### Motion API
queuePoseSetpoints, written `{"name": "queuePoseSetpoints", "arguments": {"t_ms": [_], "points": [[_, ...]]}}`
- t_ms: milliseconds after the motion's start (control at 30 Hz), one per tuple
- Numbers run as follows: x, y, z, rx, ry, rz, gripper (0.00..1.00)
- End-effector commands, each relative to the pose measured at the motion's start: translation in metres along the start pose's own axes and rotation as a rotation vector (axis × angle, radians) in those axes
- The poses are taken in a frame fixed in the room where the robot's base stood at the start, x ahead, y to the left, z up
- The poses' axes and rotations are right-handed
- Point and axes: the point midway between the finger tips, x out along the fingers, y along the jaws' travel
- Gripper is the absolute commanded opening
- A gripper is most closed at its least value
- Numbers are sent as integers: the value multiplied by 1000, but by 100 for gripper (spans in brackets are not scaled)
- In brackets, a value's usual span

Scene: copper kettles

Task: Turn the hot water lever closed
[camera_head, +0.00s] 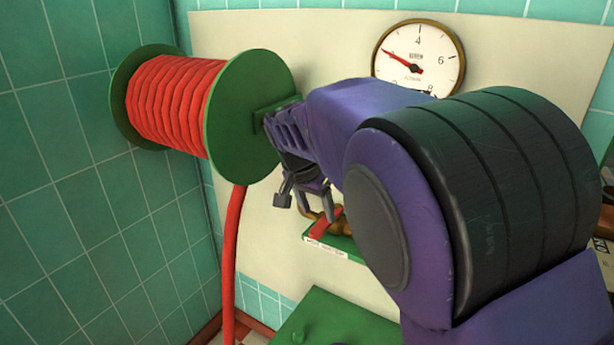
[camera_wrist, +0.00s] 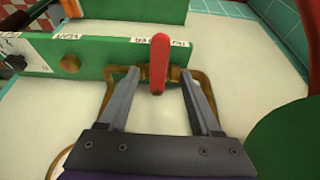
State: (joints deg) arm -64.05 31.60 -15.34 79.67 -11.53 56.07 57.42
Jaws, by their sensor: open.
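The red lever (camera_wrist: 158,62) sits on a brass pipe fitting (camera_wrist: 174,75) in front of a green panel (camera_wrist: 100,52) in the wrist view. A partly hidden white label is behind it. My gripper (camera_wrist: 160,73) is open, with one finger on each side of the lever and a gap visible on both sides. In the head view my gripper (camera_head: 305,198) is just left of the red lever (camera_head: 336,213), partly covering the brass fitting. The green panel (camera_head: 345,247) also shows there below it.
A large green reel (camera_head: 252,120) wound with red hose (camera_head: 175,100) stands close to the left of my gripper. A round gauge (camera_head: 418,58) is on the wall above. A brass knob (camera_wrist: 70,63) is on the same panel.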

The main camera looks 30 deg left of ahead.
Motion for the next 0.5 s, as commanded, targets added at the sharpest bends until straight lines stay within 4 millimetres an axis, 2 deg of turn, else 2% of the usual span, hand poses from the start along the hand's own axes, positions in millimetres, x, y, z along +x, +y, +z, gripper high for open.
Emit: {"name": "queuePoseSetpoints", "arguments": {"t_ms": [33, 200, 500], "points": [[-16, -1, -1, 0, 2, -5, 65], [-58, -1, -1, 0, 3, -5, 65], [-118, 0, 0, 0, 1, -3, 65]]}}
